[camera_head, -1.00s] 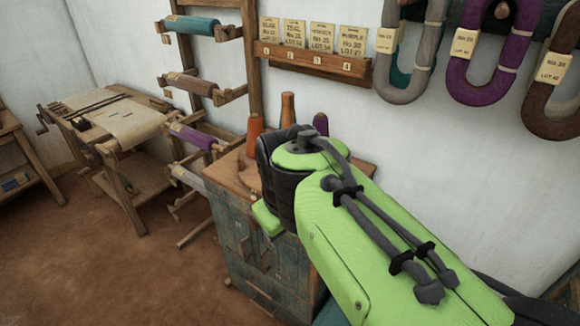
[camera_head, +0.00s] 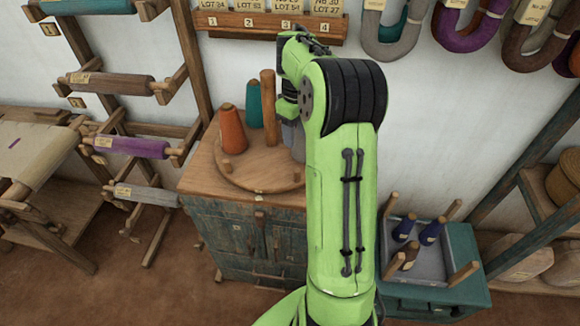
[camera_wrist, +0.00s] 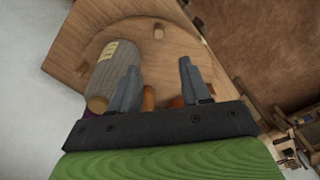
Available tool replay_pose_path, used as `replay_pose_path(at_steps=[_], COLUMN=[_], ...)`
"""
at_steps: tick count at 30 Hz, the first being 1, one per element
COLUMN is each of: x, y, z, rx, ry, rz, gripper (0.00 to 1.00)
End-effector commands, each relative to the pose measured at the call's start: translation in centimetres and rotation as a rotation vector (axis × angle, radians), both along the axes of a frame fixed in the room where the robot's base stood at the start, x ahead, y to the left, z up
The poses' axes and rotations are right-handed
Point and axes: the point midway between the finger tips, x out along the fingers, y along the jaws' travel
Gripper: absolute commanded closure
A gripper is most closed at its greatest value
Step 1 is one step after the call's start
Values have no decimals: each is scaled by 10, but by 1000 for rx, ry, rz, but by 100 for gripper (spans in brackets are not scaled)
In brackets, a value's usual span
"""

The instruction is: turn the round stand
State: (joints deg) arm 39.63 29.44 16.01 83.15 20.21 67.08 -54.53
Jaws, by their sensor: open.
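The round stand (camera_head: 262,178) is a flat wooden disc on top of a blue-grey cabinet. An orange cone (camera_head: 231,130) and a teal cone (camera_head: 254,105) stand on it, beside a tall wooden post (camera_head: 269,108). In the wrist view, the stand (camera_wrist: 180,50) lies below my gripper (camera_wrist: 158,80), with short pegs on it. My gripper is open. A grey labelled cone (camera_wrist: 115,68) shows beside the left finger, partly covered by it. Orange-brown pieces (camera_wrist: 148,98) show between the fingers; what they are is unclear. In the head view my arm hides the gripper and the stand's right part.
The cabinet (camera_head: 235,240) has drawers. A grey tray (camera_head: 420,250) with several spools stands on a teal cabinet to the right. A rack with a purple roll (camera_head: 130,147) is at left. A numbered card shelf (camera_head: 270,24) hangs on the wall behind.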

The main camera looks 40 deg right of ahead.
Motion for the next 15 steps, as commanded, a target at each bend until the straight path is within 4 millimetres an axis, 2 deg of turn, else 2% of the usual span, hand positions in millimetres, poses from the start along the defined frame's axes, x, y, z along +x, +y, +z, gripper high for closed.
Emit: replay_pose_path(at_steps=[15], x=[-2], y=[1], z=[-123], rx=[3], ry=[4], rz=[-2], gripper=[53])
